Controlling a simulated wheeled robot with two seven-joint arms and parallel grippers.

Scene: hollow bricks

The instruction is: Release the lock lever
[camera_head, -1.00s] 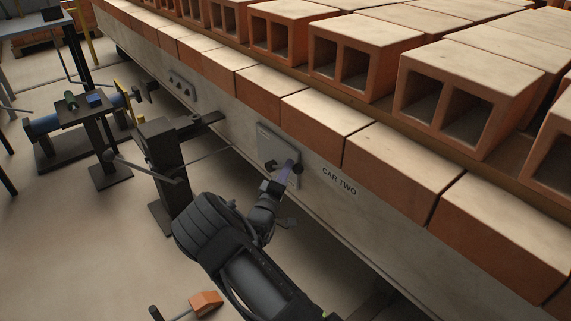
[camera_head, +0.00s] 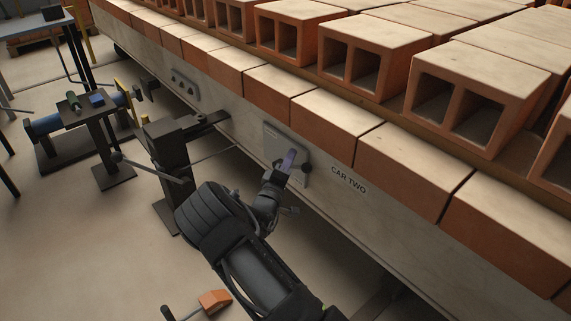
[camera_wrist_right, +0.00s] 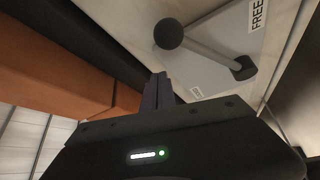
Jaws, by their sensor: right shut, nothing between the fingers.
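The lock lever (camera_wrist_right: 205,50) is a grey rod with a dark ball knob (camera_wrist_right: 168,34) and a dark pivot at its other end. It sits on a grey plate (camera_head: 271,138) on the car's side. The rod points at neither label. My right gripper (camera_head: 289,158) is in front of the plate, shut and empty. In the wrist view its fingertips (camera_wrist_right: 158,78) are near the knob; contact is not clear. My left gripper is out of view.
The car's side (camera_head: 320,205) bears a "CAR TWO" label (camera_head: 348,179) and rows of hollow bricks (camera_head: 375,55) above. A dark post (camera_head: 167,150) with a thin rod stands left of my arm. An orange-headed tool (camera_head: 214,300) is low in the picture.

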